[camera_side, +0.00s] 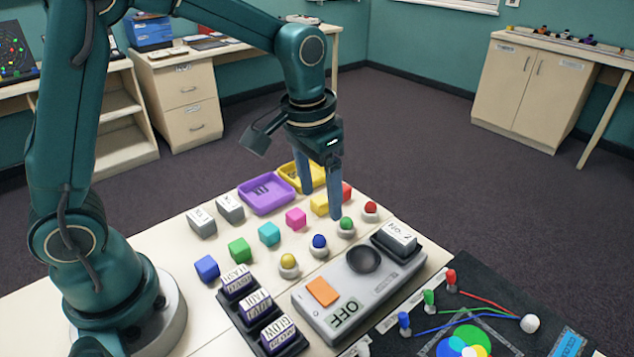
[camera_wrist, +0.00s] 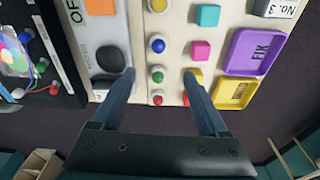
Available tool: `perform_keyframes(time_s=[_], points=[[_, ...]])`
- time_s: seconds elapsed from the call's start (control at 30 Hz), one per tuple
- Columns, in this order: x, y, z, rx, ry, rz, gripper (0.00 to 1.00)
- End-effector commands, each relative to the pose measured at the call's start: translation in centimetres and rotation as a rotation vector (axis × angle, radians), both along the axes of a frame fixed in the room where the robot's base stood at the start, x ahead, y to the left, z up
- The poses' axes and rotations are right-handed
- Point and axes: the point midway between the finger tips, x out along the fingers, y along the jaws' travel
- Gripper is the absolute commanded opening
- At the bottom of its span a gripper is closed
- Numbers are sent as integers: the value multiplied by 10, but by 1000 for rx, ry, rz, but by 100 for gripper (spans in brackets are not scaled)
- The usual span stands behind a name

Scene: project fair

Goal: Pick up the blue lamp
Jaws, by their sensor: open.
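The blue lamp (camera_side: 319,241) is a round blue ball on a pale grey round base, standing in a row with yellow, green and red lamps on the table. It also shows in the wrist view (camera_wrist: 158,45) at top centre, beyond my fingertips. My gripper (camera_side: 320,203) is open with nothing held, pointing down over the row. In the wrist view my gripper (camera_wrist: 159,76) has its fingers wide apart, with the green lamp (camera_wrist: 157,77) appearing between the tips. The green lamp (camera_side: 346,223) is beside the near finger in the side view.
The red lamp (camera_side: 370,207) and yellow lamp (camera_side: 288,260) stand at the row's ends. Coloured cubes, such as the pink cube (camera_side: 296,218), lie alongside. A grey console (camera_side: 345,312) flanks the other side. Purple (camera_side: 282,202) and yellow (camera_side: 284,173) trays sit at the back.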

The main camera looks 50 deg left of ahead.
Motion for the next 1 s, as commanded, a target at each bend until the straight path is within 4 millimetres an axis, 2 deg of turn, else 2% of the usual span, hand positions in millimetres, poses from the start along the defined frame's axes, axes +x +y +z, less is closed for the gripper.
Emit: perform_keyframes(time_s=[0.03,0.1,0.6,0.8,1.0], points=[[2,-2,-13,2,36,-5,77],[2,-3,-26,4,71,-9,77],[-5,-4,-83,10,134,-14,77],[-5,-4,-95,9,131,-14,77],[-5,-4,-95,9,129,-14,77]])
